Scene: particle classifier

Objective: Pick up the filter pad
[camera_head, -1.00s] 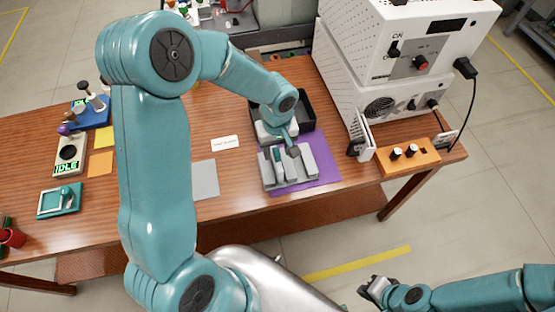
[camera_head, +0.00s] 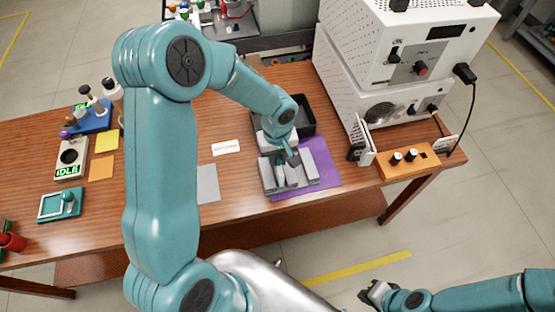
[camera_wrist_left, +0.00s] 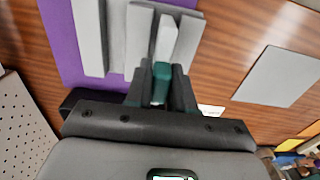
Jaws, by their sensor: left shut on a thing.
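My left gripper (camera_head: 291,158) is over the grey slotted holder (camera_head: 305,183) on the purple mat (camera_head: 328,181). In the left wrist view its dark fingers (camera_wrist_left: 161,84) are shut on the teal end of a narrow white piece, which looks like the filter pad (camera_wrist_left: 166,40). The white piece slants slightly against the grey holder bars beside it. I cannot tell whether it is clear of the holder. In the head view the gripper partly hides it. My right gripper (camera_head: 373,292) is at the bottom, away from the table; its jaw opening is unclear.
A black tray (camera_head: 306,113) stands just behind the holder. White instruments (camera_head: 405,60) and an orange block with black knobs (camera_head: 420,164) stand to the right. A grey square (camera_head: 208,184) and a white label card (camera_head: 226,147) lie left of the mat.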

